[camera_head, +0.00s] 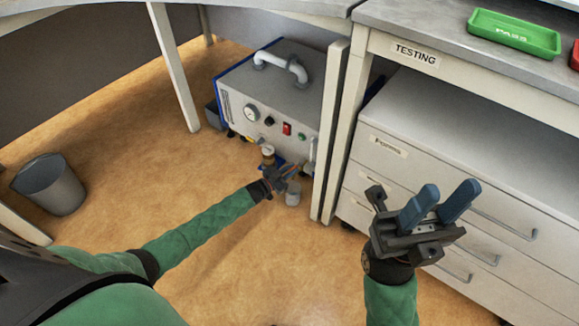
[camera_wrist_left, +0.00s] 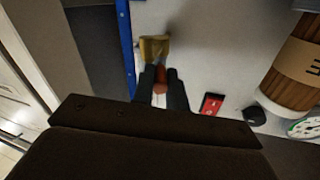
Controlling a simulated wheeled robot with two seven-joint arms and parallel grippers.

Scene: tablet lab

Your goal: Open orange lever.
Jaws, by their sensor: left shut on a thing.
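A grey machine (camera_head: 262,95) with a gauge, a red switch and a bent pipe handle on top stands on the floor below the bench. My left gripper (camera_head: 288,174) is low at its front face. In the left wrist view, the fingers of the left gripper (camera_wrist_left: 164,88) are shut on the orange lever (camera_wrist_left: 160,76), just below a brass fitting (camera_wrist_left: 154,48). The fingers hide part of the lever. My right gripper (camera_head: 436,206) is open and empty, with blue fingers apart, in front of the drawers.
A white drawer cabinet (camera_head: 400,160) stands right of the machine, beyond a bench leg (camera_head: 336,130). A green tray (camera_head: 515,34) lies on the bench top. A grey bin (camera_head: 50,186) stands at the left. The floor (camera_head: 125,120) between is clear.

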